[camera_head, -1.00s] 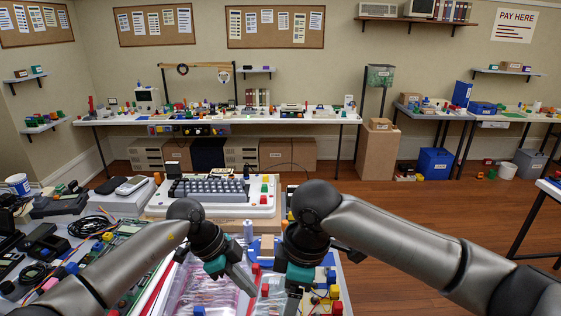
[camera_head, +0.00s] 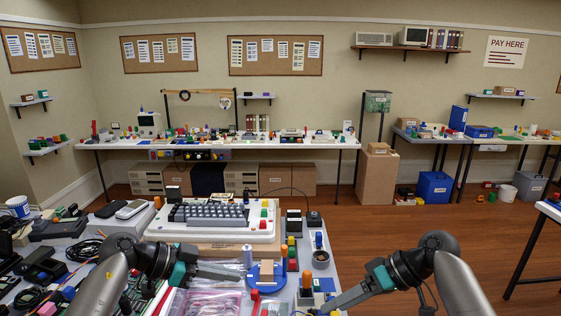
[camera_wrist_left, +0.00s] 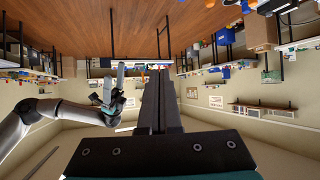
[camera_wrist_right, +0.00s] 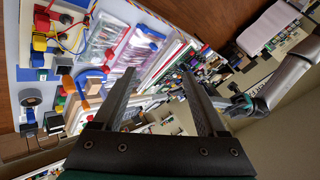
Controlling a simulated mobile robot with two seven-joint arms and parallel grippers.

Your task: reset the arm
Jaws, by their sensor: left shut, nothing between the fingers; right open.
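In the head view my left gripper (camera_head: 241,275) reaches in from the left above the front of the workbench, its fingers pointing right. It is shut and empty; the left wrist view shows its two fingers (camera_wrist_left: 157,75) pressed together. My right gripper (camera_head: 322,308) is at the bench's right front, its fingers pointing left. The right wrist view shows its fingers (camera_wrist_right: 158,73) spread, with nothing held between them. The two grippers are apart. In the left wrist view my right arm appears at the left.
A white keyboard computer (camera_head: 215,221) sits on the bench behind the grippers. A blue round stand (camera_head: 265,279), plastic bags (camera_head: 213,302) and a black cable coil (camera_head: 84,250) lie nearby. Coloured parts crowd the right edge. The wooden floor (camera_head: 400,225) to the right is open.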

